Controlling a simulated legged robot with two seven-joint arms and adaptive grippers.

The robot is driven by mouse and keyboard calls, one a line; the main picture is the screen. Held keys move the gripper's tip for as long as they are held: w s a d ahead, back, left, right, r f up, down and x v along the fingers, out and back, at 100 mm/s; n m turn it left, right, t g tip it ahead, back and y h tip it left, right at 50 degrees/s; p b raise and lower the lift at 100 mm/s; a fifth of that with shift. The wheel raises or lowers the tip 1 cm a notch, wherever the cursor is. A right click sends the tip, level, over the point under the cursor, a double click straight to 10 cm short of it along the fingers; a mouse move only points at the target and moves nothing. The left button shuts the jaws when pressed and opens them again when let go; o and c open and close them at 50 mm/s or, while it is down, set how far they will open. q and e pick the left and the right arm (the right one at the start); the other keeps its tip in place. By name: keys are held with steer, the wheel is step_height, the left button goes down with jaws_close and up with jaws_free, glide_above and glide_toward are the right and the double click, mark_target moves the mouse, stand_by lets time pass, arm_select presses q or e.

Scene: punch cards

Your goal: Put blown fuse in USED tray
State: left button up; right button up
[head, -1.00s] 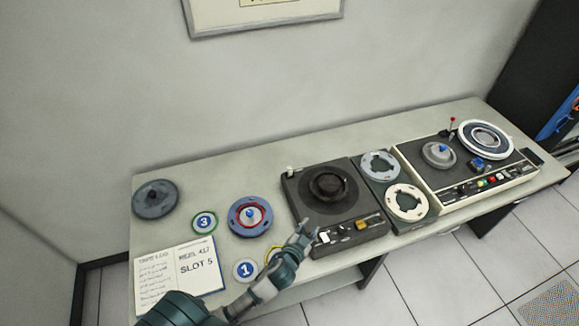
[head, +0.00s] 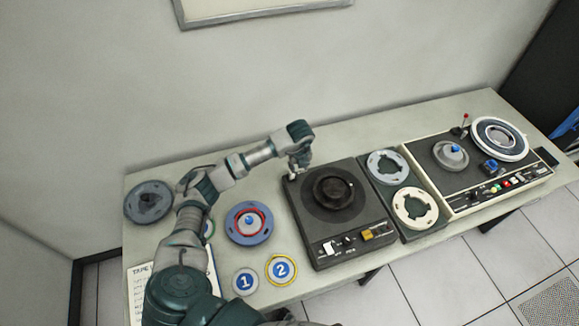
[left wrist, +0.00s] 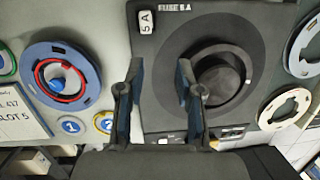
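A small white piece marked "5 A" (left wrist: 146,22) sits at the corner of a dark turntable unit (head: 372,220), beside printed "FUSE 5A" lettering. I cannot tell whether it is the fuse or its cap. My left gripper (head: 298,168) is over that back-left corner in the head view, its tips close to the white piece. In the left wrist view my left gripper (left wrist: 157,70) has its two fingers apart with nothing between them, and the white piece lies beyond the fingertips. I see no tray marked USED. My right gripper is not in view.
A blue reel with a red ring (head: 249,223), a grey reel (head: 149,202) and discs marked 1 (head: 245,282) and 2 (head: 281,269) lie left of the unit. Two pale rings (head: 415,208) and a cream-edged console (head: 470,165) stand to its right. The table's back strip is clear.

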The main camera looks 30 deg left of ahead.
mark_target(292, 175)
arm_select(q)
steer(key=shift+n+y, duration=0.4)
steer(key=shift+y, duration=0.2)
steer(key=a+f+b, duration=0.1)
steer(key=f+b, duration=0.1)
steer(key=w+a+f+b, duration=0.1)
steer(key=f+b, duration=0.1)
steer(key=a+f+b, duration=0.2)
steer(key=f, duration=0.1)
steer(key=shift+w+f, duration=0.1)
steer(key=shift+w, duration=0.1)
steer(key=shift+d+f+b, duration=0.1)
steer(key=shift+f+b, duration=0.15)
steer(key=shift+b, duration=0.1)
steer(key=shift+w+d+f, duration=0.1)
steer(key=shift+d+f, duration=0.05)
steer(key=shift+d, duration=0.2)
steer(key=shift+c, duration=0.7)
steer(key=c, duration=0.4)
steer(key=shift+a, duration=0.3)
jaws_close()
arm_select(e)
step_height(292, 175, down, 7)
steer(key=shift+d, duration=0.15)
